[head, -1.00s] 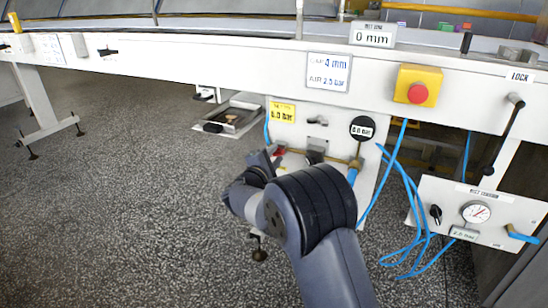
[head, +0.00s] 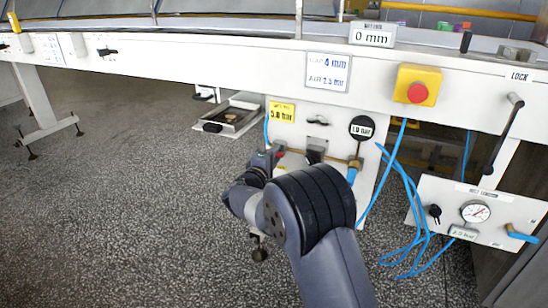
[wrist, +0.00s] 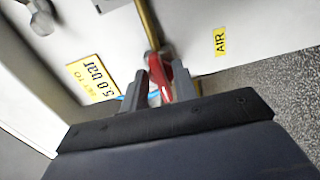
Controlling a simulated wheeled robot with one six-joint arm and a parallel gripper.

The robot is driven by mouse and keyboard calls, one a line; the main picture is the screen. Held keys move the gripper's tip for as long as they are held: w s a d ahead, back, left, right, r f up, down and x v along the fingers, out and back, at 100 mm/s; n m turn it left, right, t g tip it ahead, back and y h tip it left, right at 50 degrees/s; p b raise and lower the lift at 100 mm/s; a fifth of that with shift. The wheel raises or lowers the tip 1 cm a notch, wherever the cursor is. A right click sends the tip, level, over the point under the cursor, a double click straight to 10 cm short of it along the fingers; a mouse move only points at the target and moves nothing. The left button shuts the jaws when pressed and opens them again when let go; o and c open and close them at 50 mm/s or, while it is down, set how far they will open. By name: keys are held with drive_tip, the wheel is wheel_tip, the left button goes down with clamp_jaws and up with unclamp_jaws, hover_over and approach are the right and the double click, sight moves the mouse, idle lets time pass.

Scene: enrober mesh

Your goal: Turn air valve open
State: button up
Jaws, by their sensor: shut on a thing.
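The air valve's red handle (wrist: 178,80) is between my gripper's fingers (wrist: 170,88) in the wrist view, and the gripper is shut on it. The handle is beside a brass pipe (wrist: 147,22) on a white panel. In the head view my gripper (head: 275,152) is at the left part of this panel, with a small bit of red showing there; my arm hides most of it. A round black readout (head: 361,128) right of it seems to show 1.0 bar. A yellow label (head: 282,113) reads 5.0 bar; it also shows in the wrist view (wrist: 95,78).
A yellow AIR label (wrist: 220,42) is on the panel. A yellow box with a red button (head: 418,90) is above right. Blue hoses (head: 400,200) hang right of my arm. A lower panel with a gauge (head: 475,212) stands at the right. The floor at left is mostly clear.

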drive_tip(key=shift+f, duration=0.1)
drive_tip(key=o, duration=0.6)
drive_tip(key=p+v, duration=0.3)
drive_tip(key=v, duration=0.8)
drive_tip(key=shift+w+d, duration=0.1)
drive_tip(key=b+x, duration=0.3)
drive_tip(key=x, duration=0.7)
drive_tip(key=shift+w+n, duration=0.3)
drive_tip(key=shift+w, duration=0.05)
